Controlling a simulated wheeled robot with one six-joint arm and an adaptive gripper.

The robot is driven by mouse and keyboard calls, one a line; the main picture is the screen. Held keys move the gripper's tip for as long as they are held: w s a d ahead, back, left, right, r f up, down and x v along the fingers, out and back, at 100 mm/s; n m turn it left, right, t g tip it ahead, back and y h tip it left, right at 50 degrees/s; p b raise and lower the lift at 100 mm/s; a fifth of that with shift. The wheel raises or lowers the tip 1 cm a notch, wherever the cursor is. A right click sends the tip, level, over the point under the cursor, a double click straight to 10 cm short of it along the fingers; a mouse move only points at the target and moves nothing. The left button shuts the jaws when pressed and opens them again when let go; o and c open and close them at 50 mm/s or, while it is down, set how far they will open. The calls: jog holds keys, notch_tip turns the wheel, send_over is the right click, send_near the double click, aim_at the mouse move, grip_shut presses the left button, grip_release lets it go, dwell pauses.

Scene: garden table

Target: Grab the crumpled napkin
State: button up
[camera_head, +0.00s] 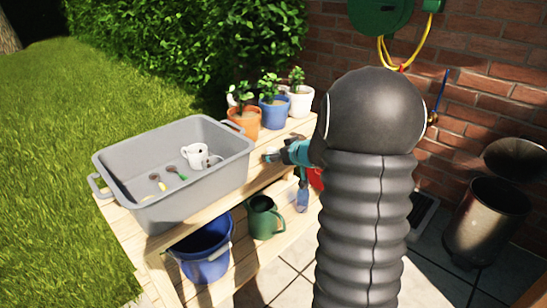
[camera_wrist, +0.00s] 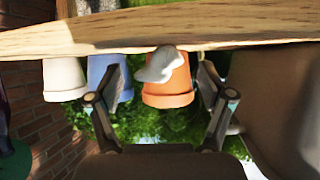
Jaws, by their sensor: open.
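The crumpled napkin (camera_wrist: 158,66) is a small whitish-grey lump at the edge of the wooden table top (camera_wrist: 200,28) in the wrist view, where the scene appears upside down. My gripper (camera_wrist: 160,80) is open, with one finger on each side of the napkin in the picture and nothing held. I cannot tell how far the napkin is from the fingertips. In the head view my gripper (camera_head: 272,155) is low over the table beside the grey tub, partly hidden by my arm. The napkin cannot be made out clearly there.
A grey tub (camera_head: 118,158) holding a white mug (camera_head: 194,155) and small tools stands left of my gripper. Orange (camera_head: 247,121), blue (camera_head: 273,113) and white (camera_head: 301,101) plant pots stand behind. A blue bucket (camera_head: 205,262) and green watering can (camera_head: 262,219) are on the lower shelf.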

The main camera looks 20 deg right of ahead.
jog(key=shift+x, duration=1.2)
jog(key=shift+s, duration=0.1)
jog(key=c, duration=0.8)
jog(key=shift+r, duration=0.1)
